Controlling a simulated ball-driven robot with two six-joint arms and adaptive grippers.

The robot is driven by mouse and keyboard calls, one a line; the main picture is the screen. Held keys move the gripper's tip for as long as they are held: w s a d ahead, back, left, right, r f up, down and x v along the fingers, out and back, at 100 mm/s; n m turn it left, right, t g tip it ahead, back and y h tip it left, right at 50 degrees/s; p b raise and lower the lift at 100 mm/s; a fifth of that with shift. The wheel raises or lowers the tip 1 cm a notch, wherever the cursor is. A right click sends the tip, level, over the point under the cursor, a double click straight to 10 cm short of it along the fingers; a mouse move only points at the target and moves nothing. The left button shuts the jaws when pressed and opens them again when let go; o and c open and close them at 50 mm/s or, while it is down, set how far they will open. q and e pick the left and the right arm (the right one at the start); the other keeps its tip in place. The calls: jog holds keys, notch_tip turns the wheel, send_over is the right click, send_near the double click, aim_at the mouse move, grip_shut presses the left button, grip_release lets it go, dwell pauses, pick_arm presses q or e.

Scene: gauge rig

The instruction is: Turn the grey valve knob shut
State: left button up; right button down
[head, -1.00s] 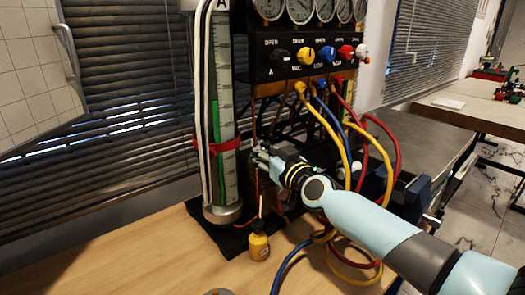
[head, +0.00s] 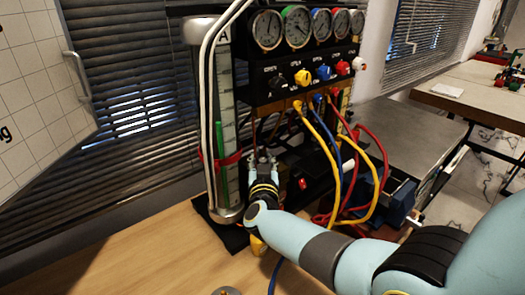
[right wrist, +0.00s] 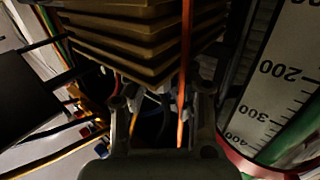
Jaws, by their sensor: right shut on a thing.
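My right gripper (head: 263,158) is at the lower front of the gauge rig, just right of the tall scale tube (head: 226,110). In the right wrist view the gripper (right wrist: 162,105) has its two fingers around a small greyish part, mostly hidden in shadow, which I take to be the grey valve knob (right wrist: 150,101). In the head view my gripper and wrist cover this spot, so the knob's turn angle cannot be told. My left gripper is not in view.
Several gauges (head: 296,28) and coloured knobs (head: 303,77) sit above. Yellow hoses (head: 320,127) and red hoses (head: 377,150) hang to the right. An orange tube (right wrist: 186,60) crosses close by the fingers. A yellow bottle (head: 256,245) is partly behind my arm.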

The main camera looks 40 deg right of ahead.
jog(key=shift+a+f+m+g+h, duration=0.1)
jog(key=shift+f+m+g+h, duration=0.1)
jog(key=shift+m+g+h, duration=0.5)
jog(key=shift+s, duration=0.1)
jog(key=c, duration=1.2)
grip_release()
jog(key=shift+r, duration=0.1)
jog(key=shift+o, duration=0.6)
jog(key=v, duration=0.7)
jog(key=shift+a, duration=0.2)
jog(key=shift+s, duration=0.1)
